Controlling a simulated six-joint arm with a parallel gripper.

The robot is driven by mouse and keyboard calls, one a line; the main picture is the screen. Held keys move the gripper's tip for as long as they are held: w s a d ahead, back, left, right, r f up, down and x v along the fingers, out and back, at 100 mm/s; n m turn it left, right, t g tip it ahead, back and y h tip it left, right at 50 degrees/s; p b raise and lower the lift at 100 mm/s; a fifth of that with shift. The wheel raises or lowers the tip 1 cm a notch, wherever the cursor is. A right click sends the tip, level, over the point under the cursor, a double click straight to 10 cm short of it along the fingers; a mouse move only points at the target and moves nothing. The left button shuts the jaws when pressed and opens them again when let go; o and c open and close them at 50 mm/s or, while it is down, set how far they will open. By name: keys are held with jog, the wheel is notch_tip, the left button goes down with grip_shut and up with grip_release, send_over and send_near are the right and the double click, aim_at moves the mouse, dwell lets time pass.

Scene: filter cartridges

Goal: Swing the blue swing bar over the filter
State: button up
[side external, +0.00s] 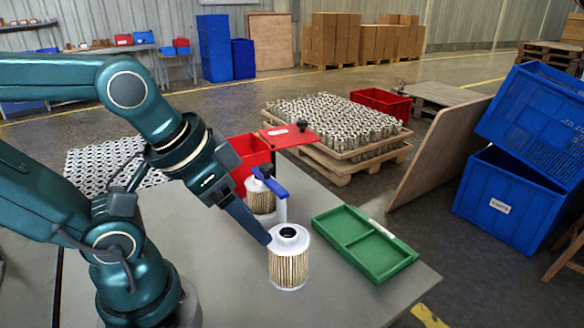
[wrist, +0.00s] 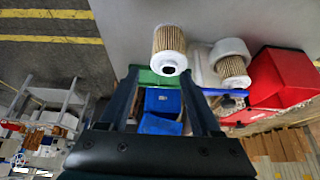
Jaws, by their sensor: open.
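The blue swing bar (side external: 271,185) sits on a white post behind the front filter, with a black knob at its far end. It appears to lie across or just beside the top of the rear filter (side external: 261,201); I cannot tell exactly. In the wrist view the bar (wrist: 215,92) shows by the end of the rear filter (wrist: 234,68), near a white holder. Another filter (side external: 288,268) stands upright on the table in front; it also shows in the wrist view (wrist: 168,42). My gripper (side external: 266,238) is open and empty, fingers pointing down beside the front filter's top left; contact is unclear.
A green two-compartment tray (side external: 362,247) lies to the right. A red bin (side external: 249,158) and a red plate with a black knob (side external: 288,137) stand behind the rear filter. The grey table (side external: 330,300) is clear in front and to the right of the front filter.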

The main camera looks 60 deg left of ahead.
jog(key=s+a+r+m+g+y, duration=0.1)
jog(key=s+a+m+g+y, duration=0.1)
jog(key=a+m+g+y, duration=0.25)
notch_tip(320, 180, up, 2)
jog(key=m+g+y, duration=0.5)
jog(key=m+y, duration=0.3)
jog(key=y, duration=0.2)
send_over(271, 170)
jog(key=s, duration=0.3)
jog(key=shift+w+d+f+m+t+y, duration=0.15)
jog(key=shift+w+d+f+m+y, duration=0.3)
jog(key=shift+w, duration=0.2)
jog(key=shift+w+d+f+m+t+y, duration=0.1)
jog(key=shift+w+d+f+m+y, duration=0.2)
jog(key=shift+w+d+f+y, duration=0.25)
jog(key=f, duration=0.1)
jog(key=d+f+m+y, duration=0.1)
jog(key=w+f+m, duration=0.1)
jog(key=shift+d+f+t, duration=0.2)
jog(key=shift+f+t, duration=0.1)
jog(key=shift+t, duration=0.1)
jog(key=shift+f, duration=0.2)
jog(key=shift+s+a, duration=0.2)
jog(key=shift+a, duration=1)
jog(key=shift+s+a, duration=0.15)
jog(key=shift+a, duration=1.05)
grip_shut()
